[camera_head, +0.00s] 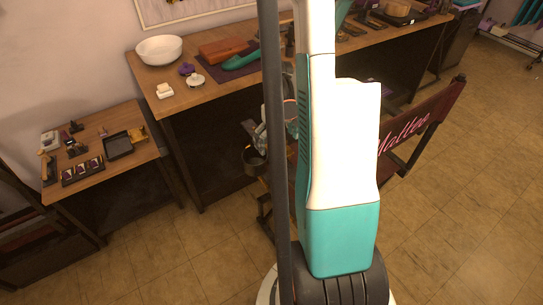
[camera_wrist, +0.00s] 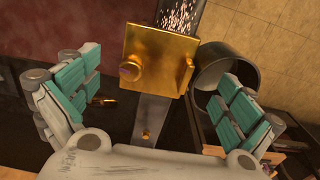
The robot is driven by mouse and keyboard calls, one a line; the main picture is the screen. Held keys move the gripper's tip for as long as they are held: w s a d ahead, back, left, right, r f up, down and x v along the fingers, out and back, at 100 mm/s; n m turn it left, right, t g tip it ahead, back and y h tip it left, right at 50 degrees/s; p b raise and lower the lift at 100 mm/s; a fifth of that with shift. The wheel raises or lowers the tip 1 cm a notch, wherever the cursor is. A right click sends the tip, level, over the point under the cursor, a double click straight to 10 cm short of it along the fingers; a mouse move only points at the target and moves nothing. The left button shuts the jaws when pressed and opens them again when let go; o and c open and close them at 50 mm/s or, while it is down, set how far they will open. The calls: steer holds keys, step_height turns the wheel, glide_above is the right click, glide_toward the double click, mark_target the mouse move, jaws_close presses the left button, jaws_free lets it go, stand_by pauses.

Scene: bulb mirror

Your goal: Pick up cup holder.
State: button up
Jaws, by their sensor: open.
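The cup holder is a dark round cup (camera_wrist: 228,65) at the upper right of the wrist view. Beside it is a gold block (camera_wrist: 158,62) with a round knob, on a dark upright bar. In the head view the dark cup (camera_head: 254,160) shows beside the folding chair, left of my arm. My gripper (camera_wrist: 152,85) is open in the wrist view, one teal-padded finger on each side of the gold block. The right finger overlaps the lower part of the cup in the picture; I cannot tell whether they touch. In the head view my arm hides most of the gripper.
The folding chair has a dark red back (camera_head: 425,122) with lettering. A long wooden table (camera_head: 215,92) behind it bears a white bowl (camera_head: 159,49) and several other things. A smaller table (camera_head: 92,185) stands left. Open tiled floor (camera_head: 465,215) lies right.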

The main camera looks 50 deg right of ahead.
step_height(320, 180, down, 4)
steer(key=shift+w+d+f+b, duration=0.1)
steer(key=shift+b, duration=0.7)
steer(key=shift+c, duration=0.4)
steer(key=c, duration=1)
steer(key=shift+r, duration=0.2)
step_height(320, 180, up, 20)
steer(key=f+p, duration=0.1)
steer(key=p, duration=0.6)
step_height(320, 180, up, 6)
steer(key=p, duration=0.4)
glide_above(277, 150)
steer(key=shift+f, duration=0.1)
steer(key=shift+w, duration=0.1)
